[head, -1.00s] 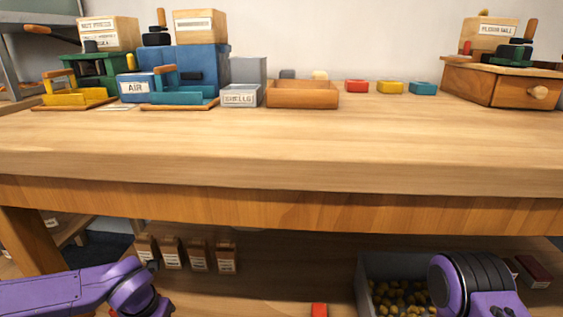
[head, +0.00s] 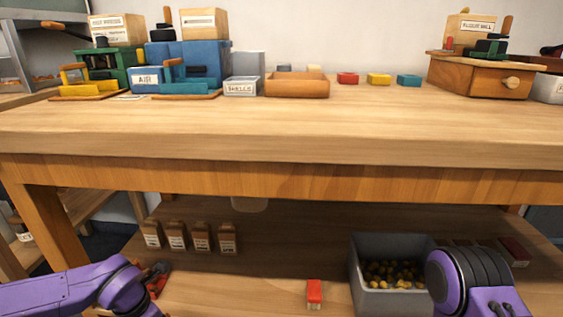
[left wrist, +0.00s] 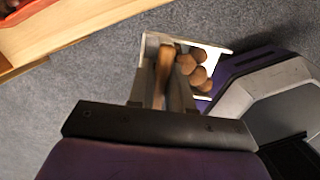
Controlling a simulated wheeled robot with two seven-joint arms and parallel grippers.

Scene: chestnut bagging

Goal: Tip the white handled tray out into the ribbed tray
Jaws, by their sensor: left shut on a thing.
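The white handled tray (left wrist: 226,50) shows in the left wrist view with several round brown chestnuts (left wrist: 198,70) in it. My left gripper (left wrist: 162,88) is shut on its brown handle (left wrist: 165,66), with the tray beyond the fingertips above a grey floor. The fingers hide part of the tray. In the head view only my arm links show at the bottom, with neither gripper visible. I cannot make out the ribbed tray in these frames.
A long wooden bench (head: 280,120) crosses the head view, its front and middle clear. A wooden tray (head: 297,86) and a shells box (head: 242,87) stand at the back. Below, a grey bin (head: 395,298) of yellowish-brown pieces and a red box (head: 314,293) sit on the shelf.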

